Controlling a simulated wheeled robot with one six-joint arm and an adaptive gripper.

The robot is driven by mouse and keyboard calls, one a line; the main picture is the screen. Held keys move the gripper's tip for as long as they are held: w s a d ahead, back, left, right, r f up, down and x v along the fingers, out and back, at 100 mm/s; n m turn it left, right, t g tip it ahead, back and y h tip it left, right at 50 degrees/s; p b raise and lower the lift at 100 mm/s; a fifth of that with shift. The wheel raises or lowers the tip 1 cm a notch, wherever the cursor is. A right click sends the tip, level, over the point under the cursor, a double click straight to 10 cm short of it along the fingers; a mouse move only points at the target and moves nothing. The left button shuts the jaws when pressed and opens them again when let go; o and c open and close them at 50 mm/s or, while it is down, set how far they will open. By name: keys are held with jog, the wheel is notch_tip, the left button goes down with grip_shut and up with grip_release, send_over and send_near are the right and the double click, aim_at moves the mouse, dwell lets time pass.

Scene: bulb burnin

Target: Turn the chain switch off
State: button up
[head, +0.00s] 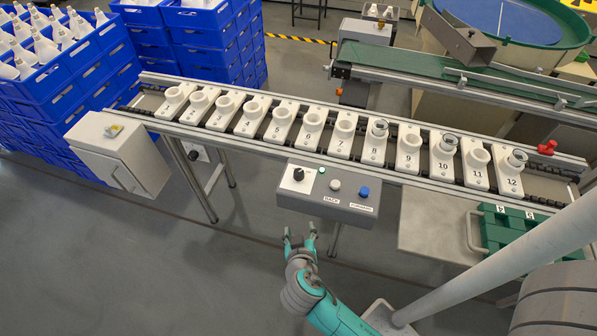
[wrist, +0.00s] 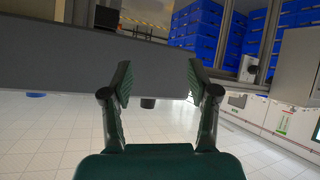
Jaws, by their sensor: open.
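A grey control box (head: 327,192) hangs at the front of the conveyor. On its left end a black rotary knob (head: 299,174) sits on a white plate; its pointer direction is too small to read, and no label tells me it is the chain switch. My gripper (head: 299,232) is open and empty, in front of and below the box's left end. In the wrist view, apparently upside down, the open gripper (wrist: 159,80) faces the grey box side (wrist: 60,58). A dark knob (wrist: 148,103) shows past the box edge between the fingers, not touched.
A green lamp (head: 322,171), a white BACK button (head: 336,185) and a blue FORWARD button (head: 364,191) sit right of the knob. Another dark knob (head: 194,155) is below the conveyor. Numbered holders line the conveyor. The floor left of my gripper is clear.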

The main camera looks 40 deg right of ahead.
jog(key=w+r+m+h, duration=0.1)
jog(key=w, duration=0.1)
jog(key=w+r+m+g+h, duration=0.1)
jog(key=w+r, duration=0.1)
jog(key=w+d+r+m+h, duration=0.1)
jog(key=w+r+m, duration=0.1)
jog(key=shift+r+g, duration=0.1)
jog(key=shift+g, duration=0.3)
jog(key=m+g+h, duration=0.2)
jog(key=m+g, duration=0.1)
jog(key=m, duration=0.2)
send_near(298, 174)
jog(key=x, duration=1.1)
jog(key=shift+w+a, duration=0.1)
grip_shut()
